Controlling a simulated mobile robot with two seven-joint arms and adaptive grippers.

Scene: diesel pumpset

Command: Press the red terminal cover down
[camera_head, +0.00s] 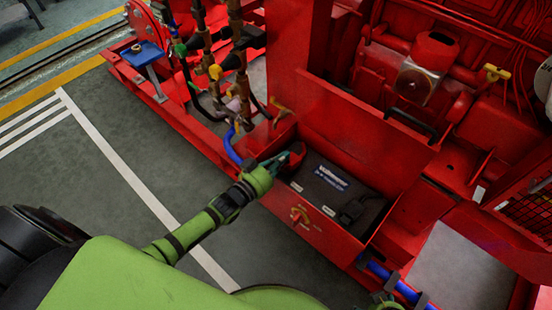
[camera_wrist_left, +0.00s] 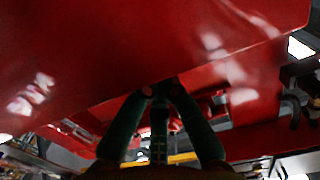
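A dark battery (camera_head: 318,186) sits inside an open red box (camera_head: 318,232) in the head view. A small red piece (camera_head: 297,152), which looks like the red terminal cover, is at the battery's back left corner. My left gripper (camera_head: 288,160) reaches over the box's left edge, right beside this piece; I cannot tell whether they touch. In the left wrist view, the left gripper's dark fingers (camera_wrist_left: 160,90) converge with their tips close together and nothing visible between them. A large red surface (camera_wrist_left: 110,70) fills the upper part of that view. My right gripper is not recognizable.
A black piece (camera_head: 355,208) sits on the battery's right part. Hoses and brass valves (camera_head: 215,72) stand behind and left of the box. A red upright panel (camera_head: 300,55) rises behind it. The grey floor (camera_head: 120,150) at left is clear.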

